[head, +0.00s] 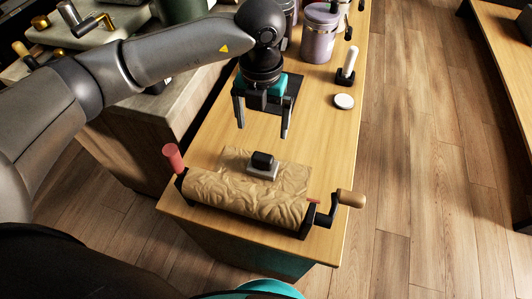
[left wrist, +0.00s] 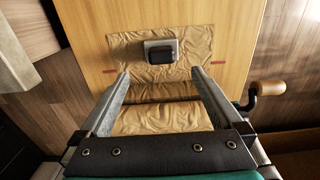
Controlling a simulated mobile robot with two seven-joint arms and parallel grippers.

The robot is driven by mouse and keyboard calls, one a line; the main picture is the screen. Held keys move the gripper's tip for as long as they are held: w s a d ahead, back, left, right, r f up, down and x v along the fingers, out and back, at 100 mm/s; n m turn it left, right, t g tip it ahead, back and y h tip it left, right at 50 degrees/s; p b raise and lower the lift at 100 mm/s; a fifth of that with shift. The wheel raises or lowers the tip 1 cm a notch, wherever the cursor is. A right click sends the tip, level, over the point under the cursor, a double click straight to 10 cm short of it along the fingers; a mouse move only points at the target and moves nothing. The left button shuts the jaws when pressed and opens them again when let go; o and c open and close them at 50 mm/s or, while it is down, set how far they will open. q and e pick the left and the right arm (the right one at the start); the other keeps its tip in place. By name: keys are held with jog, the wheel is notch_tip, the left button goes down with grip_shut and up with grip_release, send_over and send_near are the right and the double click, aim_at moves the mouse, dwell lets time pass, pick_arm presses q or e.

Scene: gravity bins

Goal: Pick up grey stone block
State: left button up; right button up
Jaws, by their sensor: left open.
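The grey stone block (head: 262,170) lies on a sheet of tan crinkled paper (head: 232,160), with a smaller black piece (head: 263,159) on top of it. In the left wrist view the grey block (left wrist: 148,43) shows as a light rim around the dark piece (left wrist: 161,55), beyond the fingertips. My left gripper (head: 262,132) is open and empty, above the counter and a little behind the block in the head view. Its fingers (left wrist: 160,78) point toward the block in the left wrist view. My right gripper is not in view.
A paper roll (head: 245,197) with a crank handle (head: 350,198) and a red knob (head: 173,157) sits at the counter's near end. Behind stand a purple-grey canister (head: 319,35), a white-handled tool (head: 349,65) and a white disc (head: 344,101).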

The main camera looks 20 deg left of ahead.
pick_arm(q)
send_over(263, 156)
notch_tip(263, 156, down, 4)
jog(key=shift+a+f+b, duration=0.1)
jog(key=shift+a+b, duration=0.05)
jog(key=shift+b, duration=0.2)
notch_tip(263, 156, down, 4)
jog(key=shift+b, duration=0.35)
jog(key=shift+f, duration=0.7)
notch_tip(263, 156, down, 4)
jog(key=shift+s+f+b, duration=0.15)
jog(key=shift+f+b, duration=0.05)
jog(key=shift+b, duration=0.4)
jog(key=shift+f, duration=0.1)
jog(key=shift+c, duration=0.2)
jog(key=c, duration=0.9)
grip_shut()
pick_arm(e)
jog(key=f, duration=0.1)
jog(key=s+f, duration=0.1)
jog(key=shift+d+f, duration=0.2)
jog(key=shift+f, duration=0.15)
